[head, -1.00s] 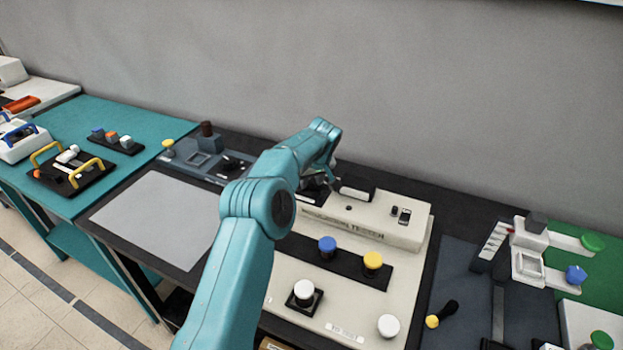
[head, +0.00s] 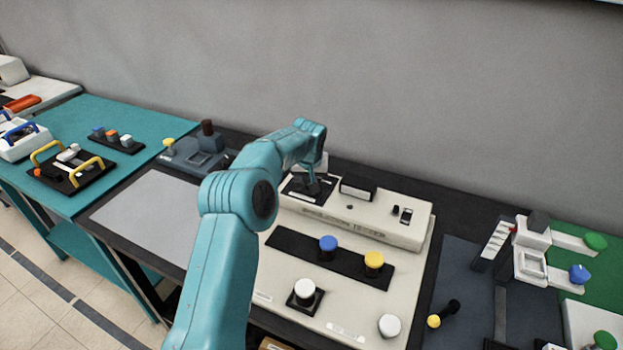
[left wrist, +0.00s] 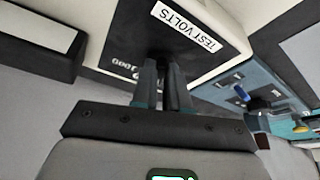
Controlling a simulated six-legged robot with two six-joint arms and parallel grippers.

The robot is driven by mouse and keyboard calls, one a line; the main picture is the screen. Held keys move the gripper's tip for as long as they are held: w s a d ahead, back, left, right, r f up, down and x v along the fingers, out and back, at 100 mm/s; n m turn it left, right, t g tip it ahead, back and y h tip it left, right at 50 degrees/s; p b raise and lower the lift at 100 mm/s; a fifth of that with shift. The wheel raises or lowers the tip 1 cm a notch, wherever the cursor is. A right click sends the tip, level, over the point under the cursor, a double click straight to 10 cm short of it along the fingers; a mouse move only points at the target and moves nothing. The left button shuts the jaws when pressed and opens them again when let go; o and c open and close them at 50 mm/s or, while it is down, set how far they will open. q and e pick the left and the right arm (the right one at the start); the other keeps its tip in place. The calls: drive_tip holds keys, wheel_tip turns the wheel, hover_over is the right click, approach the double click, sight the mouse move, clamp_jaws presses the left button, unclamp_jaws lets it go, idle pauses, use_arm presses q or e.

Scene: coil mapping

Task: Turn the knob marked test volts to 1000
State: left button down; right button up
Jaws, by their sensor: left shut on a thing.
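The insulation tester (head: 385,222) is a cream box on the dark bench in the head view. My left gripper (head: 314,188) reaches down to a black dial plate (head: 294,186) at its left end. In the left wrist view, the white TEST VOLTS label (left wrist: 187,28) is above my left gripper (left wrist: 165,88), upside down or tilted, and a number that looks like 1000 (left wrist: 122,62) is printed left of the fingers. The fingers are shut on the dark knob, which they mostly hide. Its pointer direction cannot be read. My right gripper is not in view.
A blue button (head: 327,243), a yellow button (head: 373,260) and white knobs (head: 304,289) stand in front of the tester. A dark upright display (head: 357,188) stands right of the dial plate. A grey mat (head: 150,215) lies clear at left.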

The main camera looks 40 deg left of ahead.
use_arm(q)
drive_tip(key=m, duration=0.2)
drive_tip(key=m+p, duration=0.1)
drive_tip(key=shift+s+a+r+t+h, duration=0.1)
drive_tip(key=shift+a+r+t+h, duration=0.15)
drive_tip(key=shift+t+h, duration=0.15)
drive_tip(key=m+p, duration=0.1)
drive_tip(key=m+h+p, duration=0.1)
drive_tip(key=m, duration=0.1)
drive_tip(key=shift+a, duration=0.25)
drive_tip(key=m+h+p, duration=0.1)
drive_tip(key=m, duration=0.2)
drive_tip(key=shift+a, duration=0.2)
drive_tip(key=shift+a+m+h+p, duration=0.15)
drive_tip(key=shift+m+h+p, duration=0.55)
drive_tip(key=shift+m+p, duration=0.7)
drive_tip(key=shift+f, duration=0.1)
